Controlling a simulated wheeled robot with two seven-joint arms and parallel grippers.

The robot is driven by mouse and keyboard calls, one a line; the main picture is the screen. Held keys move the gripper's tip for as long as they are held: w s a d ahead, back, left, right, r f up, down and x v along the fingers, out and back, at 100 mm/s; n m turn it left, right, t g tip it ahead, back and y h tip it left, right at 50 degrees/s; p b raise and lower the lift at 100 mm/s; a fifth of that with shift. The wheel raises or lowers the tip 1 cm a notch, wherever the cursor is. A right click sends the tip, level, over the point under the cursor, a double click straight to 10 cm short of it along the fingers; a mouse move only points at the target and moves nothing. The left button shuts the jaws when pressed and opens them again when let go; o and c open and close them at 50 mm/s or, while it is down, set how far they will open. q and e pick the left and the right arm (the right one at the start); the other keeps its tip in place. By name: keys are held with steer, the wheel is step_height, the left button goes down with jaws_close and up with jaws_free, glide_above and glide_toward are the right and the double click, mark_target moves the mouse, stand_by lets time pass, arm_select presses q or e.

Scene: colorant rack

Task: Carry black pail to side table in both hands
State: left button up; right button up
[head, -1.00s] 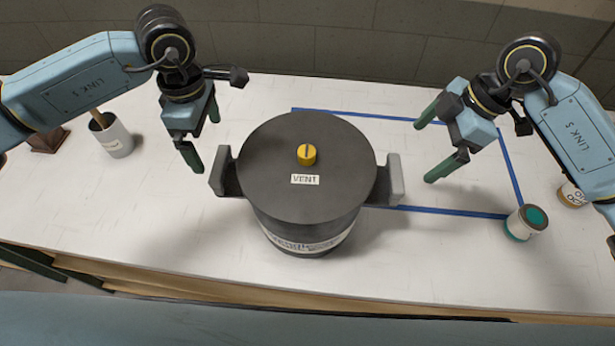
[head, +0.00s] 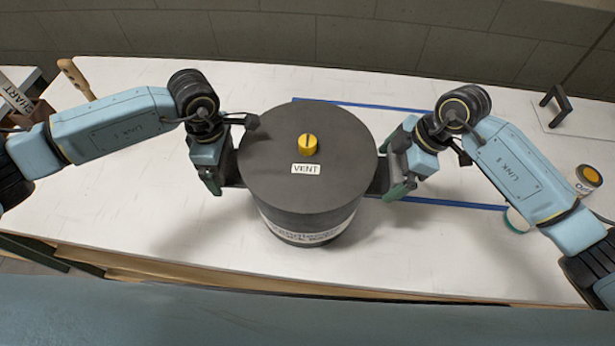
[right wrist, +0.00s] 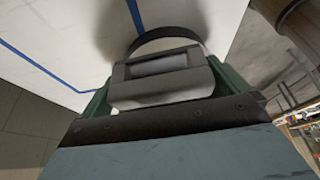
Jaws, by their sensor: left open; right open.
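The black pail (head: 300,170) stands upright on the white table, with a flat dark lid, a yellow vent cap (head: 308,145) and a "VENT" label. It has a handle on each side. My left gripper (head: 214,182) is open at the pail's left handle, which it mostly hides. My right gripper (head: 396,182) is open at the right handle. In the right wrist view the right handle (right wrist: 163,80) lies between the green fingers of that gripper, with the pail's dark rim beyond it. No side table can be made out for certain.
Blue tape lines (head: 450,203) mark an area on the white table (head: 130,190) behind and right of the pail. A can with a yellow-orange top (head: 587,178) and a partly hidden can (head: 515,220) stand at right. A black handle (head: 555,105) is at far right.

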arm_select(q)
steer(key=shift+f, duration=0.65)
arm_select(e)
steer(key=shift+a+f, duration=0.2)
steer(key=shift+f, duration=0.4)
arm_select(q)
steer(key=shift+c, duration=0.4)
arm_select(e)
steer(key=shift+c, duration=0.4)
arm_select(q)
steer(key=c, duration=1.7)
arm_select(e)
steer(key=c, duration=1.7)
arm_select(q)
steer(key=shift+r, duration=0.1)
arm_select(e)
steer(key=shift+w+r, duration=0.1)
